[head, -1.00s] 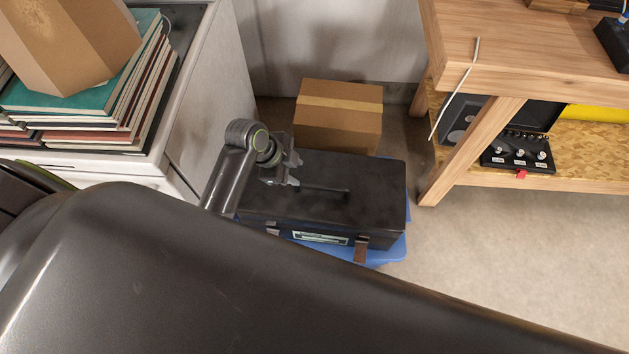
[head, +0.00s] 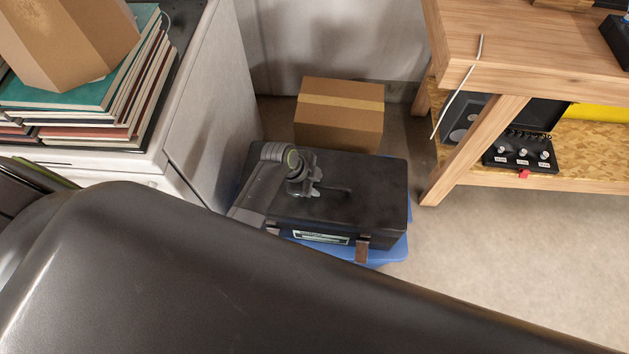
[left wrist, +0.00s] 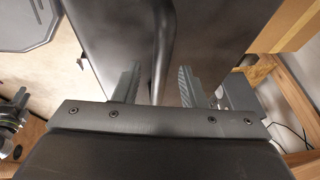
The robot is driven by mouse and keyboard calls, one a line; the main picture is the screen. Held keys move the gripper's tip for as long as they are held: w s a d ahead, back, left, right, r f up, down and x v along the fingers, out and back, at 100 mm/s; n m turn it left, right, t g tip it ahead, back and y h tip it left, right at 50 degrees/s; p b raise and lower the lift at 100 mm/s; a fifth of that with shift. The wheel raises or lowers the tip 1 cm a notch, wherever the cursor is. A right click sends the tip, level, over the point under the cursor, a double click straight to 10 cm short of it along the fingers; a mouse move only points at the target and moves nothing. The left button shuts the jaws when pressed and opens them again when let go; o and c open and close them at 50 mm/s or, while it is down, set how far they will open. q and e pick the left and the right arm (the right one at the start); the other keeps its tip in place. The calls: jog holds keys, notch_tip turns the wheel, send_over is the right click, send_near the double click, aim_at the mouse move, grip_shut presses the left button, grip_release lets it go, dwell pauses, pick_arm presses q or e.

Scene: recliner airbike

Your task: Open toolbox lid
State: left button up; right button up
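The black toolbox (head: 380,185) stands shut on the floor, on something blue. Its lid carries a dark handle (head: 338,192), and a brown latch (head: 361,252) and a pale label (head: 321,237) show on its front. My left gripper (head: 316,182) is over the lid, at the left end of the handle. In the left wrist view, my left gripper (left wrist: 158,76) is open, with its fingers apart on either side of the handle (left wrist: 163,35). I cannot tell whether they touch it. My right gripper is out of view.
A cardboard box (head: 340,125) stands right behind the toolbox. A white cabinet (head: 205,100) with books (head: 120,115) is to the left. A wooden workbench (head: 520,60) is to the right. The floor (head: 500,260) at the front right is clear.

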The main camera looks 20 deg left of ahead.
pick_arm(q)
grip_shut()
dwell(0.3)
jog(key=shift+w+r+p, duration=0.35)
jog(key=shift+r+p, duration=0.05)
jog(key=shift+r, duration=0.05)
jog(key=shift+w+a+r+g+p, duration=0.15)
jog(key=shift+w+r+g+p, duration=0.3)
jog(key=shift+w+r, duration=0.1)
jog(key=shift+w+a+r+g+p, duration=0.15)
jog(key=shift+w+r+g+p, duration=0.15)
jog(key=shift+w+r+g, duration=0.2)
jog(key=shift+n+g+h, duration=0.4)
jog(key=shift+g+h, duration=0.1)
jog(key=shift+g, duration=0.45)
jog(key=shift+w+a+r+b, duration=0.1)
jog(key=shift+w+a+r, duration=0.1)
jog(key=shift+w+r, duration=0.5)
jog(key=shift+w+a+r+b, duration=0.15)
jog(key=shift+w+r, duration=0.2)
jog(key=shift+w, duration=0.6)
jog(key=shift+w+a+r+b, duration=0.1)
jog(key=shift+w+a+r, duration=0.1)
jog(key=shift+w+r, duration=0.5)
jog(key=shift+w+f, duration=0.1)
jog(key=shift+f, duration=0.05)
